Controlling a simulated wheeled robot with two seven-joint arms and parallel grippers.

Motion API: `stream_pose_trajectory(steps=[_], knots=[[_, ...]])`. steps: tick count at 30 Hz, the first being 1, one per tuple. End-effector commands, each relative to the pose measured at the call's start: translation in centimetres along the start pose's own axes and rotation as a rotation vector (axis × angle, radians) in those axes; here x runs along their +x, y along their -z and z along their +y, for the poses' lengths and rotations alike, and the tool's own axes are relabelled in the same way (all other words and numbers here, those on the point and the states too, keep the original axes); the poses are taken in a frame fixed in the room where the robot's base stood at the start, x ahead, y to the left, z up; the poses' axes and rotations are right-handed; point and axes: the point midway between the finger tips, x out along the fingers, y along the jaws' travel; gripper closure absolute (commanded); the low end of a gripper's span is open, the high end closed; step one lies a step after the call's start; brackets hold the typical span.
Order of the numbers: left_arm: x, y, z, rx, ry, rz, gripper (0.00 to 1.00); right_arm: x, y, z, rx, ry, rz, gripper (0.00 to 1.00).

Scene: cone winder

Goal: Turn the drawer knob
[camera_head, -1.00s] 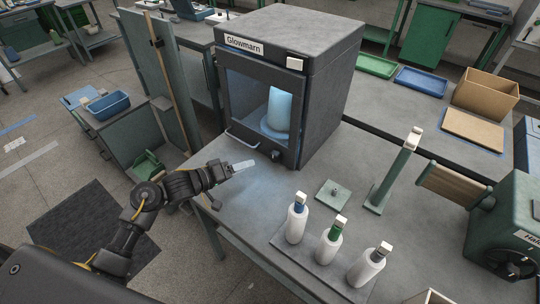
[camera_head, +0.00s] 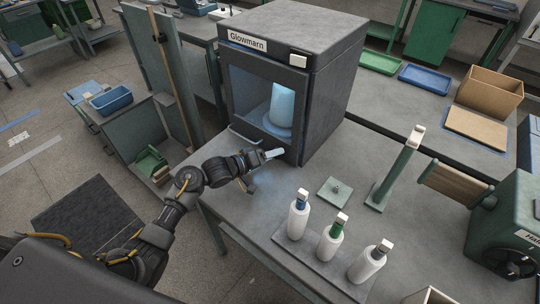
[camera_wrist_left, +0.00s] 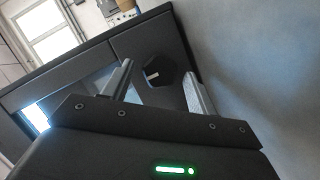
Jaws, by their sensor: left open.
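The knob (camera_wrist_left: 160,71) is a dark, many-sided disc with a short pale mark, on the dark lower front of the Glowmarn cabinet (camera_head: 330,95). In the left wrist view it lies between the two fingers of my left gripper (camera_wrist_left: 158,80), apparently beyond their tips. I cannot tell whether they touch it. In the head view my left gripper (camera_head: 275,153) is at the cabinet's lower front and hides the knob. Its fingers are open with nothing between them. My right gripper is not in view.
The cabinet's front has a window (camera_head: 262,103) showing a pale blue cone and a bar handle (camera_head: 243,136) at lower left. A tray with three bottles (camera_head: 336,232), a small plate (camera_head: 335,192) and a green post (camera_head: 395,175) stand right on the grey bench.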

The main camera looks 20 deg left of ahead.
Motion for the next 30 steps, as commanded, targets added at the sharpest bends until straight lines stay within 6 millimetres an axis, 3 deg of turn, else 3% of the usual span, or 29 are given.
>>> stream_pose_trajectory(steps=[2,11,20,30], knots=[[0.0,0.0,0.0,0.0,0.0,0.0,0.47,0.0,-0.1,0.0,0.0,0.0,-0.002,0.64],[-0.1,0.0,0.0,-0.001,0.001,0.0,0.86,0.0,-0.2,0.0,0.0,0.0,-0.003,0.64],[-0.1,0.1,0.1,0.034,0.017,0.0,0.86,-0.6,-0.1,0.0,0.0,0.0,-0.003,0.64],[-0.2,0.2,0.6,0.242,0.103,-0.002,0.86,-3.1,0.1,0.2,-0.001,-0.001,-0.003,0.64]])
